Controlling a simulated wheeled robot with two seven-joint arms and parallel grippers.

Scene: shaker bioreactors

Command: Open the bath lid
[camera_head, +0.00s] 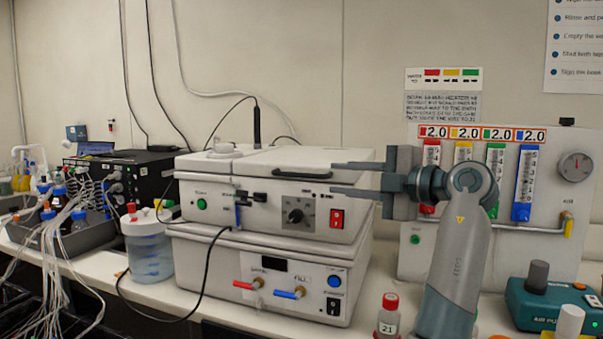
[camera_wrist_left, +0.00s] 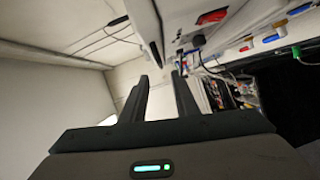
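The bath (camera_head: 270,208) is a white box unit on the bench, with a dial, a green button and a red switch on its front. Its flat white lid (camera_head: 325,157) lies closed on top, with a dark handle (camera_head: 295,174) along the front edge. My left gripper (camera_head: 333,178) is at the right of the handle, with its two fingers pointing left and spread apart. No thing shows between the fingers. In the left wrist view, the fingers (camera_wrist_left: 160,77) are also apart, with the white unit above and to the right. My right gripper is not in view.
A second white unit (camera_head: 262,292) with red and blue valves stands under the bath. A panel with coloured flow meters (camera_head: 478,170) stands at right. A clear jar (camera_head: 149,250) and a black box (camera_head: 140,180) stand at left. A red-capped bottle (camera_head: 388,316) is in front.

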